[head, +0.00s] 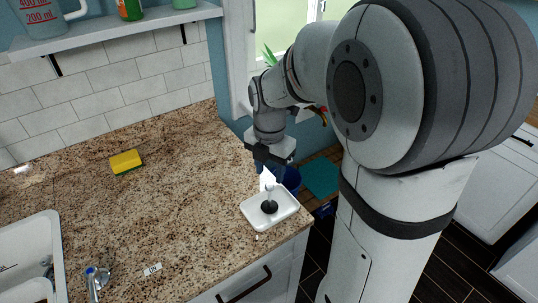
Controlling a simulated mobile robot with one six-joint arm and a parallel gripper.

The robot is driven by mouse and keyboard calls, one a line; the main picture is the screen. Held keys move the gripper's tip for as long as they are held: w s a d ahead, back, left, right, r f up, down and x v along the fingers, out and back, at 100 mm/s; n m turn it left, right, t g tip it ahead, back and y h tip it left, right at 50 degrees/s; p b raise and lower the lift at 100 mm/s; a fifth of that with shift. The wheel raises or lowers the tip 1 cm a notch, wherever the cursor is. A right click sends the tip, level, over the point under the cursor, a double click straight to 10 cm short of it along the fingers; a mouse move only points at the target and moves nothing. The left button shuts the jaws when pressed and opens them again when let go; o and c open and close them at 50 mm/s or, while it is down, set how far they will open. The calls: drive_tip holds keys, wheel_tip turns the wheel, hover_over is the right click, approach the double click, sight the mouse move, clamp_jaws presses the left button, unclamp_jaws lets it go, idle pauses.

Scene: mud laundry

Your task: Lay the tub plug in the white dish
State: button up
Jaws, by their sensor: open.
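The white dish (287,211) sits near the right front corner of the granite counter in the head view. A dark round tub plug (269,207) with a pale upright stem lies inside the dish, near its middle. My gripper (269,178) is open and points down just above the dish and the plug. The gap between its fingertips and the plug's stem is too small to judge. The arm hides nothing of the plug's dark base.
A yellow sponge (125,161) lies on the counter at the left. A sink (28,245) and tap (95,281) are at the lower left. A small white label (152,269) lies near the front. A wall shelf (120,27) holds a measuring jug and bottles. The middle of the counter is clear.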

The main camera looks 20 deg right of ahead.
wheel_tip(320, 180, up, 5)
drive_tip(key=s+m+t, duration=0.3)
drive_tip(key=s+m, duration=1.1)
drive_tip(key=m, duration=1.2)
drive_tip(key=shift+f, duration=0.25)
drive_tip(key=shift+s, duration=0.1)
drive_tip(key=shift+c, duration=0.7)
